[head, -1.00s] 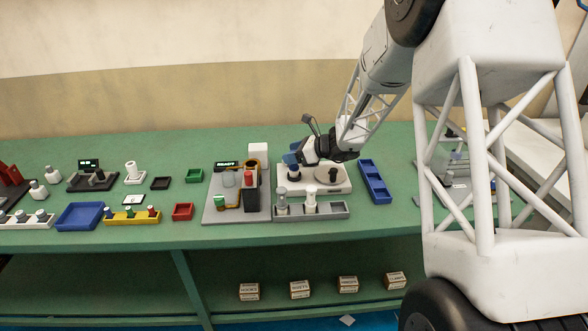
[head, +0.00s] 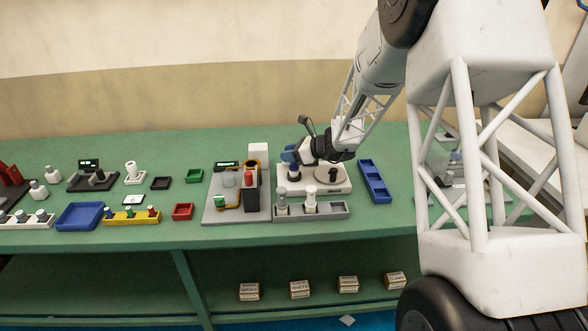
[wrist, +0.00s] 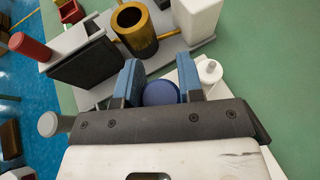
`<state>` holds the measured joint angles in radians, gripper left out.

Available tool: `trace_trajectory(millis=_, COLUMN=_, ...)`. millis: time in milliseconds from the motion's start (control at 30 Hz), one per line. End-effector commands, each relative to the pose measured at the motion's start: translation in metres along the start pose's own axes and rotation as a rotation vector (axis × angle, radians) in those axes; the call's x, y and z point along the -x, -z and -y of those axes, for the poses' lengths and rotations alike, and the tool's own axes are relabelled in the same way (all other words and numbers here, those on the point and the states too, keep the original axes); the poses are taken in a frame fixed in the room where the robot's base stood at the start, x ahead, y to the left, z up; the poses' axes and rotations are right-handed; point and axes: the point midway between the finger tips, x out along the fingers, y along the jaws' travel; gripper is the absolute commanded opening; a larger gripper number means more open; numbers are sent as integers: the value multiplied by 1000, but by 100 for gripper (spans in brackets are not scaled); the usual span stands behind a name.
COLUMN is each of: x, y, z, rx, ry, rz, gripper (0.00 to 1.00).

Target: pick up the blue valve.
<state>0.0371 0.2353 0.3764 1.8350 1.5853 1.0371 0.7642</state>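The blue valve (wrist: 160,93) shows in the wrist view as a round dark-blue cap between my two blue fingers. Its lower part is hidden by my gripper's body. My gripper (wrist: 160,78) has its fingers apart, one on each side of the cap; contact with it is not clear. In the head view my gripper (head: 290,155) is over the left part of a white station plate (head: 335,188). A dark cylinder with a white base (head: 294,172) stands just below the fingers there.
A grey station with a black block, red-topped cylinder (head: 248,178) and gold ring (wrist: 134,28) stands left of my gripper. A white block (head: 258,151) is behind it. A grey rack (head: 335,210) is in front, and a blue tray (head: 374,181) is to the right.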

Motion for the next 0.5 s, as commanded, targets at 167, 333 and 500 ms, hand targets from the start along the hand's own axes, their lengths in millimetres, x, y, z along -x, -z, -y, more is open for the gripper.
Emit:
trace_trajectory(millis=167, x=0, y=0, z=0, rx=0, ry=0, rz=0, gripper=0)
trace_trajectory(millis=333, x=0, y=0, z=0, rx=0, ry=0, rz=0, gripper=0)
trace_trajectory(millis=500, x=1, y=-2, z=0, rx=1, ry=0, rz=0, gripper=0)
